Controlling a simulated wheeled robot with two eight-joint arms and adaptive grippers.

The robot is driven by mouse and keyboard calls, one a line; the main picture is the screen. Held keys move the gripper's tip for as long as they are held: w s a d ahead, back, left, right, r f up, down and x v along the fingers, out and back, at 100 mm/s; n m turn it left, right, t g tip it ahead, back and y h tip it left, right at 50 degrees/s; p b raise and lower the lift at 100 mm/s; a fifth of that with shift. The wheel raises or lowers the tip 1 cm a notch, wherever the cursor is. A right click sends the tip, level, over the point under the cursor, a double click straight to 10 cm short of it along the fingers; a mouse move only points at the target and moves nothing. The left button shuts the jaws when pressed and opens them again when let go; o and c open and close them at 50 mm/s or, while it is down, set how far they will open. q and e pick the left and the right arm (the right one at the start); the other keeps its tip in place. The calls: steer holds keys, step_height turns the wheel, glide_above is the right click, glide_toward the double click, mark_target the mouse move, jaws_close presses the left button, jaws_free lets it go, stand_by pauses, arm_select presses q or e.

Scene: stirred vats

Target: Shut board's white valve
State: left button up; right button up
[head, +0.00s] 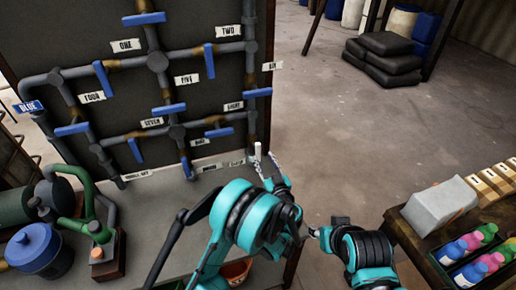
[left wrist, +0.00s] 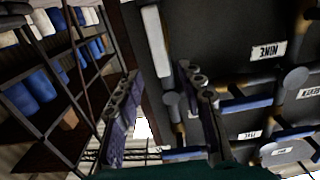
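The white valve's handle (head: 258,150) is a short upright white bar at the board's lower right. In the left wrist view the white handle (left wrist: 156,42) stands upright at the board's edge. My left gripper (head: 265,164) is at the handle in the head view, with a finger just below it and another to its right. In the left wrist view its fingers (left wrist: 160,88) are spread with an empty gap, and the handle is beyond and between their tips. My right gripper (head: 326,226) is low in the middle, small and partly hidden, its fingers seemingly apart and empty.
The board's grey pipes (head: 158,85) carry several blue handles and labels. A green pump (head: 85,210) and a blue pot (head: 35,248) stand at the left. A table with bottles (head: 470,258) is at the right. Open floor (head: 345,130) lies right of the board.

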mark_target(259, 150)
arm_select(q)
steer(key=b+x, duration=0.1)
steer(key=x, duration=0.5)
steer(key=shift+w+a+f+b, duration=0.1)
steer(key=shift+w+a+b, duration=0.1)
steer(key=shift+b, duration=0.2)
steer(key=shift+w, duration=0.45)
jaws_close()
